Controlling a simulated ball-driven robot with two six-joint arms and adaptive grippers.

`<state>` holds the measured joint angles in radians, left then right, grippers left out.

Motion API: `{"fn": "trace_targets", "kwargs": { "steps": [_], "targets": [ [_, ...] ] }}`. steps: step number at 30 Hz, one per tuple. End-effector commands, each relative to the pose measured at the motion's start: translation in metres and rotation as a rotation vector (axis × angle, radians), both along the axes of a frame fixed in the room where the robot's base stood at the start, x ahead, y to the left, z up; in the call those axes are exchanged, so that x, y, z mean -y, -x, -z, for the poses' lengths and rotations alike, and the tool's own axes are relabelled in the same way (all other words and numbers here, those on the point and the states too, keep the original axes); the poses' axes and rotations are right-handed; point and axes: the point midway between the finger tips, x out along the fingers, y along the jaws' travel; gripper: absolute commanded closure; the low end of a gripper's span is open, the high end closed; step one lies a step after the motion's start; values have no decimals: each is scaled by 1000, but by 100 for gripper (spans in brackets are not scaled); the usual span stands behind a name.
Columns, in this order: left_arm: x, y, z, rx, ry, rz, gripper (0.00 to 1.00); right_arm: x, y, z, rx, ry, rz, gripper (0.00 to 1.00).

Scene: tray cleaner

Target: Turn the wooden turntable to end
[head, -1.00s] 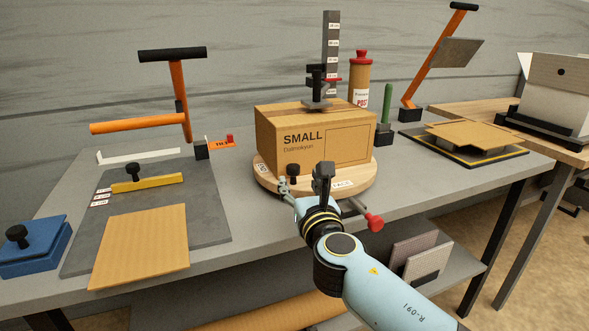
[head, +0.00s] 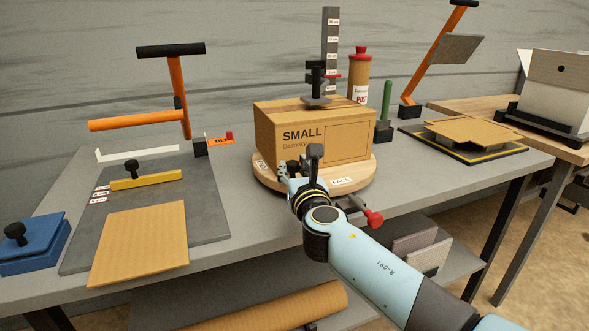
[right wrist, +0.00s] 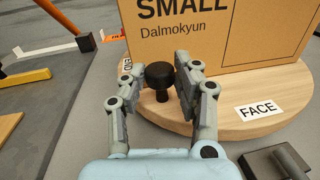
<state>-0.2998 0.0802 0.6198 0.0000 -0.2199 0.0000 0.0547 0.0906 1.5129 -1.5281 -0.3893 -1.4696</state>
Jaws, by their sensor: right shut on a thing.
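The round wooden turntable (head: 362,172) stands on the grey bench and bears a cardboard box (head: 312,135) marked SMALL. The turntable's rim shows a FACE label in front and another label at the left, partly hidden. In the right wrist view, a black knob (right wrist: 160,74) stands up from the turntable (right wrist: 215,115) near its edge, left of the FACE label. My right gripper (head: 298,166) is shut on this knob, with one finger on each side (right wrist: 156,76). In the head view the gripper hides most of the knob. My left gripper is not in view.
A red-knobbed handle (head: 373,217) sticks out below the turntable. A black clamp (head: 316,85) on a scaled post is over the box. A green-handled tool (head: 385,108) and a red-capped bottle (head: 360,72) stand behind right. An orange lever frame (head: 180,95) is at left.

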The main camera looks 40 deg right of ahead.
Motion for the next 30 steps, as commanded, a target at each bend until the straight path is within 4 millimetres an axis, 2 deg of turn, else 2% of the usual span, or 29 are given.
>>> {"fn": "trace_targets", "kwargs": {
  "steps": [3, 11, 16, 21, 30],
  "targets": [
    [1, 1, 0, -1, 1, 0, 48, 0, 0, 0, 0, -1, -1, 100],
    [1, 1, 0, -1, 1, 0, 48, 0, 1, 0, 0, 0, -5, 100],
    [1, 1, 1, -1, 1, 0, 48, 13, 14, 1, 0, 9, -104, 100],
    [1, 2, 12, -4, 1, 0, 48, 26, 26, 2, 1, 8, -218, 100],
    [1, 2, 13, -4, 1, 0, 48, 28, 30, 0, 0, -1, -263, 100]
  ]
}}
